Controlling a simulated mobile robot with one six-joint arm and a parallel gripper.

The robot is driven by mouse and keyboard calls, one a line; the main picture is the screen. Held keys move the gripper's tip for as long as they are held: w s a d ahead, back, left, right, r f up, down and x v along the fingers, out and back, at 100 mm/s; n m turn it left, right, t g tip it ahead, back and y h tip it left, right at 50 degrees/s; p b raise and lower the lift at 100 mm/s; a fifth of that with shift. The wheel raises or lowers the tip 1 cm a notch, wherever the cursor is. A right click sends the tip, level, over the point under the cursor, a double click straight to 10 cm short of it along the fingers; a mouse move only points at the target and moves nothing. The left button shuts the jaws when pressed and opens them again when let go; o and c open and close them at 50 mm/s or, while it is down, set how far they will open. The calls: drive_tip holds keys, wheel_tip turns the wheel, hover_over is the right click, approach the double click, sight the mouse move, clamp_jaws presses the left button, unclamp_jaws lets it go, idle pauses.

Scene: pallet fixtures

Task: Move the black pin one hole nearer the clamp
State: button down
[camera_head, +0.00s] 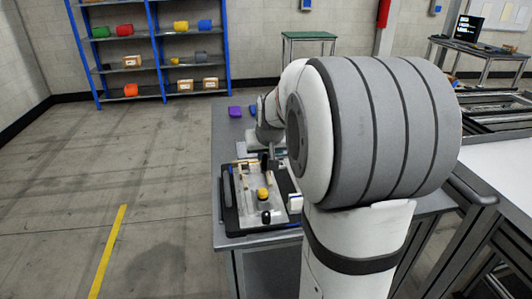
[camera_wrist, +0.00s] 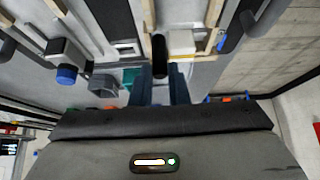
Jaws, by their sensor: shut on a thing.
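My gripper (camera_wrist: 161,76) is shut on the black pin (camera_wrist: 159,48), which stands between its two fingers in the wrist view. In the head view my gripper (camera_head: 272,160) is small, over the far part of the light fixture plate (camera_head: 246,203). I cannot tell whether the pin's hidden end is in a hole. The holes cannot be made out. A yellow knob (camera_head: 263,192) and a black knob (camera_head: 266,217) are on the nearer part of the plate. I cannot tell which part is the clamp. In the wrist view a blue-tipped grey part (camera_wrist: 66,75) is to the left.
The plate lies in a black tray (camera_head: 231,217) on a grey table (camera_head: 226,140). A white block (camera_head: 295,203) is at the tray's right. Purple (camera_head: 235,112) and blue blocks are at the table's far end. Pale strips (camera_wrist: 215,28) flank the pin. My arm covers the right side.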

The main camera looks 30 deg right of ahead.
drive_tip(key=shift+f+b, duration=0.5)
drive_tip(key=shift+f, duration=0.2)
drive_tip(key=shift+f, duration=0.1)
drive_tip(key=c, duration=1.3)
unclamp_jaws()
drive_tip(key=v, duration=0.7)
drive_tip(key=shift+s+a+r+p, duration=0.1)
drive_tip(key=shift+s+r+p, duration=0.05)
drive_tip(key=shift+r+p, duration=0.2)
